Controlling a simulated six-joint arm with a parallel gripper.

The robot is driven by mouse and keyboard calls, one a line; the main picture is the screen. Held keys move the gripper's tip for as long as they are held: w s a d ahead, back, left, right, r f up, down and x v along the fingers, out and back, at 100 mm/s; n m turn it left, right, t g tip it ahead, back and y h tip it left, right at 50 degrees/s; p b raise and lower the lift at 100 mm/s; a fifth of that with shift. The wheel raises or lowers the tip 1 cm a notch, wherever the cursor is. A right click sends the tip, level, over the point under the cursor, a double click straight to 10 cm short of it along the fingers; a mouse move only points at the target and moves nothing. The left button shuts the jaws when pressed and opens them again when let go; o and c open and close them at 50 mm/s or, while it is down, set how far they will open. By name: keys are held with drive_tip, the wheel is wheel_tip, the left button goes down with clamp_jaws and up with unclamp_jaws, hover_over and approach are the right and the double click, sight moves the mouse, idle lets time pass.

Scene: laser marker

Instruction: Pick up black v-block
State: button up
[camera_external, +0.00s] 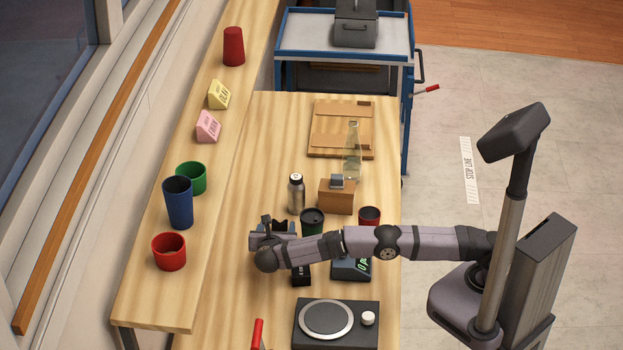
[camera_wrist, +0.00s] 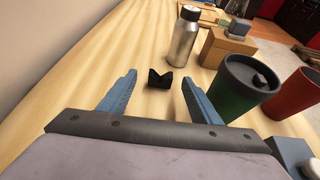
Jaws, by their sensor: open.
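The black v-block (camera_wrist: 159,80) is a small dark piece with a V notch on top, on the wooden table (camera_wrist: 85,62). In the wrist view it lies ahead of my open gripper (camera_wrist: 160,86), between the lines of the two blue fingers and apart from both. In the external view my gripper (camera_external: 279,227) is low over the table's left side. A bit of the v-block (camera_external: 281,224) shows there between the fingers; the rest is hidden by my arm.
A steel bottle (camera_wrist: 184,38) stands just beyond the v-block. A green cup with a dark lid (camera_wrist: 240,88), a red cup (camera_wrist: 296,92) and a brown box (camera_wrist: 226,46) stand to the right. The table left of the v-block is clear.

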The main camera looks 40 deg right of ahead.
sight(279, 223)
drive_tip(key=shift+p+x, duration=0.45)
drive_tip(key=shift+x, duration=1.9)
drive_tip(key=shift+s+f, duration=0.1)
drive_tip(key=shift+f, duration=0.05)
drive_tip(key=c, duration=1.1)
